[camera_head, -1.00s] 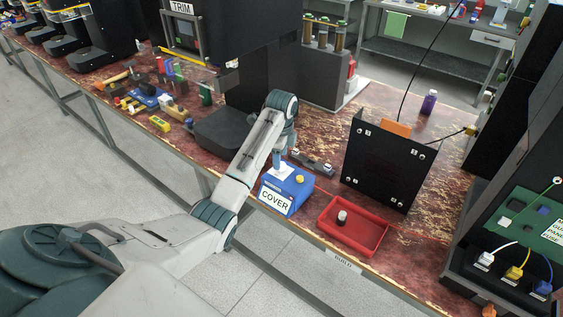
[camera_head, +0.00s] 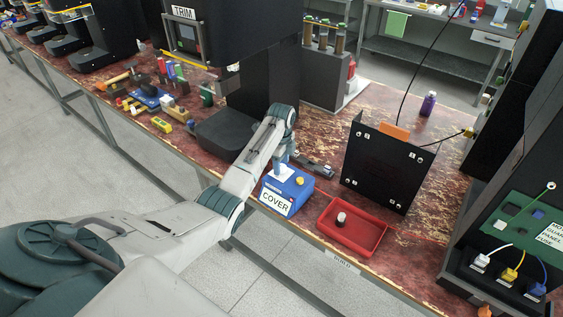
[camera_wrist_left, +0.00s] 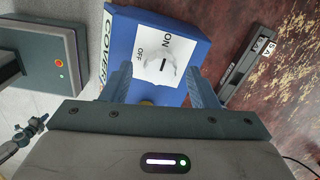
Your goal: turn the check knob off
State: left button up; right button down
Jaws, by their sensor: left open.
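The blue box (camera_head: 297,192) marked COVER stands at the front edge of the bench, left of the red tray. In the left wrist view its top (camera_wrist_left: 186,38) carries a white plate (camera_wrist_left: 150,42) with ON and OFF printed on it. The pale check knob (camera_wrist_left: 164,73) sits on that plate, and a short black mark on it appears to point towards ON. My left gripper (camera_head: 282,168) points down over the plate. In the left wrist view its open fingers (camera_wrist_left: 161,74) stand on either side of the knob; contact is unclear. My right gripper is not in view.
A yellow button (camera_head: 300,181) is on the box beside the plate. A dark bar-shaped tool (camera_head: 318,169) lies behind the box. The red tray (camera_head: 333,243) holds a small pale cylinder (camera_head: 341,218). A black upright panel (camera_head: 385,170) stands behind the tray.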

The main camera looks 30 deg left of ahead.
pick_arm(q)
jog(key=shift+f, duration=0.35)
jog(key=c, duration=1)
jog(key=shift+o, duration=0.2)
